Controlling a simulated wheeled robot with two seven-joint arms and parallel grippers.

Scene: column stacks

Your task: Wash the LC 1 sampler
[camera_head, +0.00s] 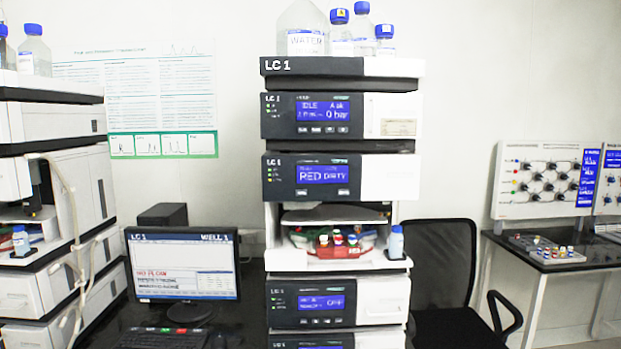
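The LC 1 stack (310,67) stands in the centre, with an "LC 1" label on its top tray. Below that screen the sampler bay is open, with a red tray (345,252) holding several coloured-cap vials (337,238). A small blue-capped bottle (396,243) stands at the bay's right side. A lower module's screen (321,302) seems to read "OFF". Neither of my grippers is in view.
A monitor (182,265) labelled LC 1 and a keyboard (165,338) sit left of the stack. Another stack (50,125) stands at far left. Bottles (303,30) top the LC 1 stack. A black chair (440,265) and a side table (560,262) are at right.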

